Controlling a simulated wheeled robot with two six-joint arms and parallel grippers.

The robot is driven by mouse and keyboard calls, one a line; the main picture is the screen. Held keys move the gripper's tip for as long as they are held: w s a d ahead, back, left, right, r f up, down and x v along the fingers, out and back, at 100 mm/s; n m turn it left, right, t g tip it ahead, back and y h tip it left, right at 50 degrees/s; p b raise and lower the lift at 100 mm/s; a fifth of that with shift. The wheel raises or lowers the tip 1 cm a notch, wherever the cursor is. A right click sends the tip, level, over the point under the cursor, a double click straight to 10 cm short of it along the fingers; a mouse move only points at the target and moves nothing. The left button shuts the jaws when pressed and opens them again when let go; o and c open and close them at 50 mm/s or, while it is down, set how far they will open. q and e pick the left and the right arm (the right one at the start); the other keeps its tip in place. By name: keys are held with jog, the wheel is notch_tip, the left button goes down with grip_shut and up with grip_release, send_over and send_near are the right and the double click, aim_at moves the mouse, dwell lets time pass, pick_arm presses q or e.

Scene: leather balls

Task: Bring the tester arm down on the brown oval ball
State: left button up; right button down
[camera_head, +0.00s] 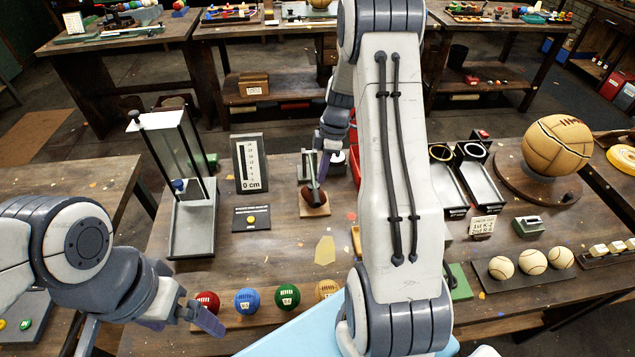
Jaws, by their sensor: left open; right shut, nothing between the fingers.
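The tester (306,165) is a small stand on a wooden base, mid-table, left of my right arm. A small reddish-brown ball (313,198) appears to sit low in it; its outline is partly covered. A dark, steeply tilted bar that looks like the tester arm (322,168) is above the ball. My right gripper (322,146) is at the top of this bar, shut and empty; I cannot tell whether it touches. My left gripper (180,318) is open and empty at the front left, beside the red ball (206,304).
Blue (247,301), green (287,297) and tan (327,289) balls are in the front row. A glass-sided drop stand (190,215) and a scale board (249,163) are left of the tester. A large tan ball (557,145) is on the right. My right arm hides the table's middle.

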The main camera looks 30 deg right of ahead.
aim_at(317, 195)
jog(key=p+x, duration=0.1)
jog(key=x, duration=0.4)
jog(key=shift+f+p, duration=0.1)
jog(key=shift+p, duration=0.25)
jog(key=shift+s+f, duration=0.1)
